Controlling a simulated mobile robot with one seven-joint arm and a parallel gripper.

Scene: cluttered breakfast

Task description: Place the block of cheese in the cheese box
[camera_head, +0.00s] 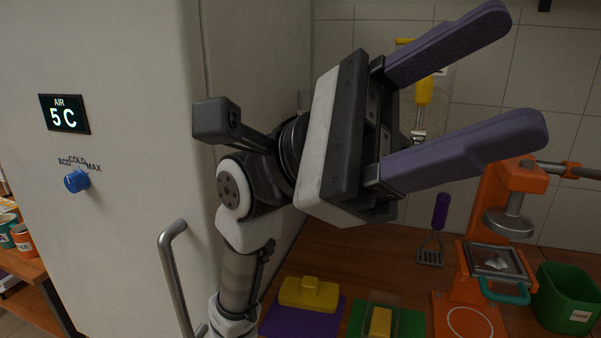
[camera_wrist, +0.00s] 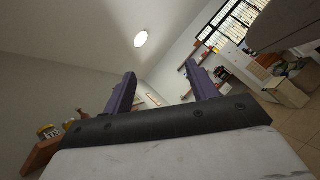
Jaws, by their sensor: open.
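My gripper (camera_head: 515,70) is raised high in the head view, its two purple fingers wide apart with nothing between them. In the wrist view my gripper (camera_wrist: 160,72) points up towards the ceiling and far wall, also empty. A yellow block (camera_head: 380,322), which looks like the cheese, is at the bottom of the head view, at or in a clear box (camera_head: 383,299) on a green mat (camera_head: 411,323). A yellow lidded box (camera_head: 309,294) with a knob sits on a purple mat (camera_head: 290,323) to its left. I cannot tell which one is the cheese box. My gripper is well above both.
A fridge (camera_head: 110,200) with a vertical handle (camera_head: 175,270) stands on the left. An orange press (camera_head: 505,200) and a green bin (camera_head: 567,300) stand on the right of the wooden counter (camera_head: 345,255). A purple-handled masher (camera_head: 436,225) is near the wall.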

